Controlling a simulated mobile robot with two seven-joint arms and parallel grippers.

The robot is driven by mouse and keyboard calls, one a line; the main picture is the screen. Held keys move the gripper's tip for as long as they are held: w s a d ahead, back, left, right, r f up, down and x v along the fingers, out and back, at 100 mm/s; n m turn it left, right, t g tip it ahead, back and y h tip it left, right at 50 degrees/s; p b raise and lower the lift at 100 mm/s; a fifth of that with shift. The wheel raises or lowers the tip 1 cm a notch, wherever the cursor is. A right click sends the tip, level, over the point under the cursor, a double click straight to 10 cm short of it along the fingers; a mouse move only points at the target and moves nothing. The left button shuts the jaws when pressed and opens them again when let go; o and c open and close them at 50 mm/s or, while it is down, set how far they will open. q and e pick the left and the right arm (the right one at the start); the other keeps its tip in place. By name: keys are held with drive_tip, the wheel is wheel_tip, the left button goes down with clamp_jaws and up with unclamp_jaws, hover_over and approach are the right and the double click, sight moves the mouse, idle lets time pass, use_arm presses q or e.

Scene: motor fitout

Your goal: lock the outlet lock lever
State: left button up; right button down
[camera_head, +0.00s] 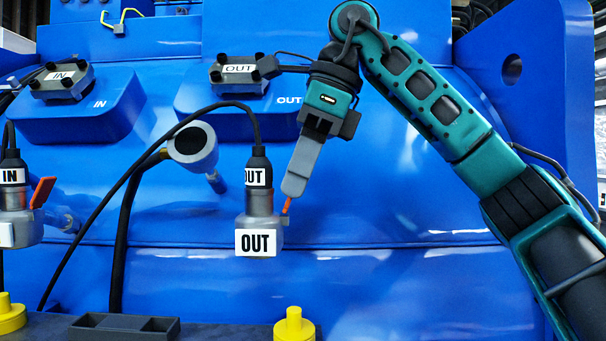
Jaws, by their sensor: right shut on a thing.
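The outlet connector (262,212) is a grey fitting with a white OUT label on its front. A black plug (257,160) with its own OUT label and a cable sits upright in its top. The orange outlet lock lever (287,205) is on the connector's right side; only its lower end shows, below my fingers. My right gripper (293,188) comes down from above, its grey fingers shut on the lever and covering most of it. The lever's exact angle is hidden. My left gripper is not in view.
The IN connector (22,228) stands at the left with a raised red-orange lever (42,192). A round grey fitting (193,148) sticks out between the connectors. Yellow pegs (294,326) and a dark grey block (125,327) are along the bottom. The blue housing (400,220) right of the outlet is clear.

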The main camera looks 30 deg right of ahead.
drive_tip(key=shift+a, duration=0.1)
idle(0.5)
drive_tip(key=c, duration=0.9)
unclamp_jaws()
drive_tip(key=shift+a+v, duration=0.2)
drive_tip(key=shift+v, duration=6.25)
drive_tip(key=shift+w+r, duration=0.1)
drive_tip(key=shift+w, duration=0.05)
